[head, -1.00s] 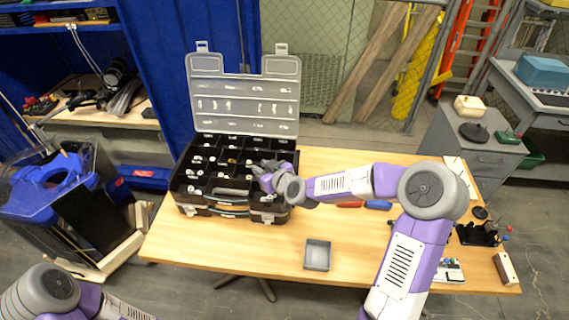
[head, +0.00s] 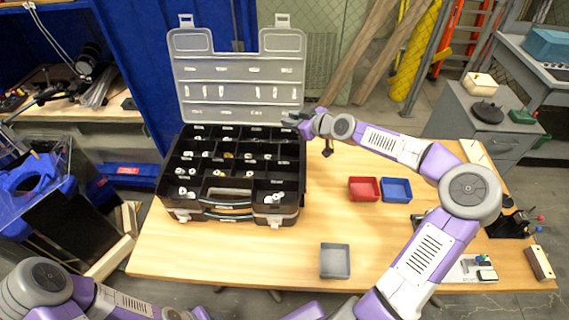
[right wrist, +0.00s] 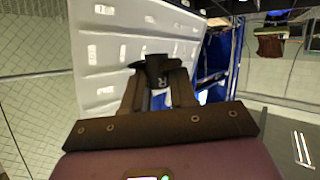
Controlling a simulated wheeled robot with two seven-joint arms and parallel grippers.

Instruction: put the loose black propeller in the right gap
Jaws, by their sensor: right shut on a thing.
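My right gripper (right wrist: 158,88) is shut on a small black piece (right wrist: 160,70) bearing a pale letter R, seemingly the black propeller. In the head view, the right gripper (head: 292,120) is raised above the back right corner of the open parts case (head: 290,207), in front of its clear lid (head: 236,92). The held piece is too small to make out there. My left arm is at the lower left, its fingertips outside the frame. I cannot make out the right gap. A blue frame (head: 28,180) with a dark panel stands at the left, beyond the table.
The case holds several white parts in black compartments. A red bin (head: 364,189), a blue bin (head: 397,189) and a grey bin (head: 335,261) stand on the wooden table (head: 230,255). Tools lie at the right end. The table's front middle is mostly clear.

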